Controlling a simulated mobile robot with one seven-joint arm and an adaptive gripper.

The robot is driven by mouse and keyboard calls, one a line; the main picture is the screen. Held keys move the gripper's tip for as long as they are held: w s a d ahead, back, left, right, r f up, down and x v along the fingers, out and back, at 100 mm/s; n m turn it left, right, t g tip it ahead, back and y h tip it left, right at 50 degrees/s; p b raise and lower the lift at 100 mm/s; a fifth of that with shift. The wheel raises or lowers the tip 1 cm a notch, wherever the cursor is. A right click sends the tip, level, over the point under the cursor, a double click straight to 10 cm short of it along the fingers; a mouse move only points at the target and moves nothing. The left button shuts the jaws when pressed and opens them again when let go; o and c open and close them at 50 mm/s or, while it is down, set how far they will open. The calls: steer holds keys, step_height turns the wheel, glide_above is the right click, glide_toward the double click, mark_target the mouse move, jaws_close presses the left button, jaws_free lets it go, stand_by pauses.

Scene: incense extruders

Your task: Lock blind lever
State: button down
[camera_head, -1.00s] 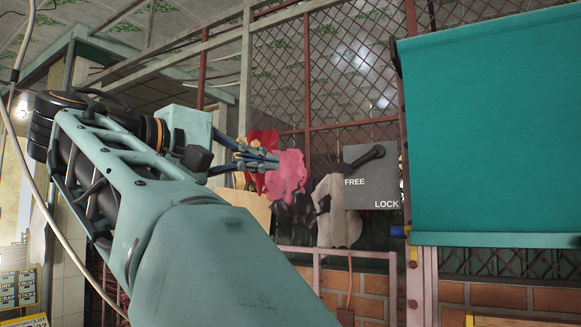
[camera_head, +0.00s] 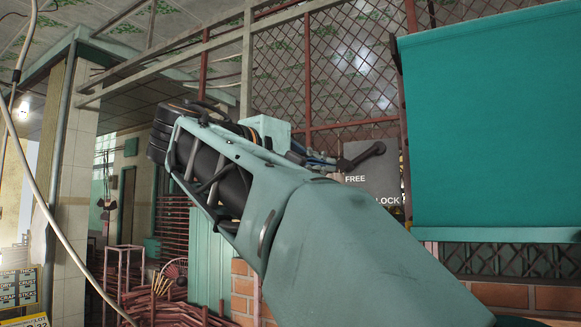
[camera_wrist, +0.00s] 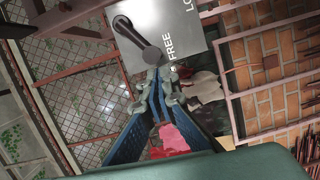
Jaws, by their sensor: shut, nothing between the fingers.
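The dark blind lever (camera_head: 364,156) is on a grey plate (camera_head: 372,177) marked FREE and LOCK. It slants down to the left, with its lower left end beside FREE. In the wrist view the lever (camera_wrist: 137,38) lies just past my fingertips, its near end close to them; I cannot tell whether they touch. My gripper (camera_head: 328,160) is shut and empty at the left of the lever, partly hidden behind my arm. In the wrist view my gripper (camera_wrist: 158,78) shows its fingertips together. The teal blind (camera_head: 490,120) hangs at the right.
A wire mesh wall (camera_head: 350,70) with red bars stands behind the plate. A brick wall (camera_head: 500,294) runs below the blind. Pink and red items (camera_wrist: 178,140) show between my finger links in the wrist view. A pale cable (camera_head: 40,190) hangs at the far left.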

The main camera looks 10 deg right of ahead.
steer(key=shift+d+f, duration=0.1)
stand_by(0.5)
steer(key=shift+s+d+f+n, duration=0.1)
steer(key=shift+s+f+n, duration=0.05)
steer(key=shift+n, duration=0.15)
